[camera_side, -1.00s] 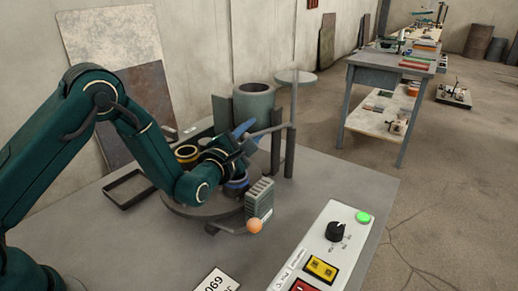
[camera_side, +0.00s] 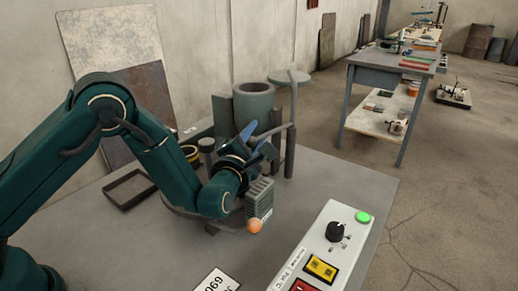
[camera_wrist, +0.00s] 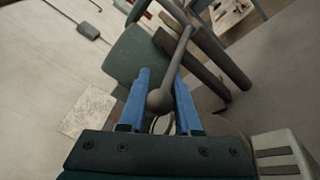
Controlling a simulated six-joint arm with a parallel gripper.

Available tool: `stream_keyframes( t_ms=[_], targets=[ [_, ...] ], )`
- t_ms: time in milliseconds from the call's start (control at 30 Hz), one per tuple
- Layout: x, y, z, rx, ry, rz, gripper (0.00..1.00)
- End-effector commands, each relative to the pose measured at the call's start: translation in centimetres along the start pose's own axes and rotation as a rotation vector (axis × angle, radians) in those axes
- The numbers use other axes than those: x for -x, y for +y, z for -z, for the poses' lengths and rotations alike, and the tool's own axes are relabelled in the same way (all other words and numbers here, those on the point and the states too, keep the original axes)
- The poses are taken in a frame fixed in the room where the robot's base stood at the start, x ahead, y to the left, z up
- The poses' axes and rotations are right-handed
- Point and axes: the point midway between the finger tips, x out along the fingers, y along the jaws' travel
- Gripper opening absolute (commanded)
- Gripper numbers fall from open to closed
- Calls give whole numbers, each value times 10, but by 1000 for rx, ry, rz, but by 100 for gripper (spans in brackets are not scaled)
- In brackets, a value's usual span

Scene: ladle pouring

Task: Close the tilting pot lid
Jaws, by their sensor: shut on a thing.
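The grey-green pot (camera_side: 254,108) stands upright at the back of the table, its top open. Its flat round lid (camera_side: 289,77) is on a thin upright post (camera_side: 293,105), above and to the right of the pot's mouth. A lever (camera_side: 280,130) runs from the post towards my gripper (camera_side: 258,143). In the wrist view the lever (camera_wrist: 180,62) ends in a round knob between the blue fingers of my gripper (camera_wrist: 158,92), which is shut on it. The lid is not clear in the wrist view.
A round turntable (camera_side: 180,207) with a yellow-rimmed cup (camera_side: 191,153) lies beside my arm. A grey ribbed block (camera_side: 259,196) and an orange ball (camera_side: 255,226) stand in front. A control panel (camera_side: 322,250) is at the front right, a dark tray (camera_side: 128,190) at the left.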

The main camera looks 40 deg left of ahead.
Motion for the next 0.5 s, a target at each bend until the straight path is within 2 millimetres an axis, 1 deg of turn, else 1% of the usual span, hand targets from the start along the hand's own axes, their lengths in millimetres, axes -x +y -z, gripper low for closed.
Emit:
stream_keyframes(
  t_ms=[33,167,267,500],
  targets=[
    [4,-4,-6,1,19,-16,0],
    [10,-8,-12,0,91,-64,0],
    [14,-11,-17,-1,88,-61,0],
    [23,-24,-36,-1,85,-60,0]
  ],
)
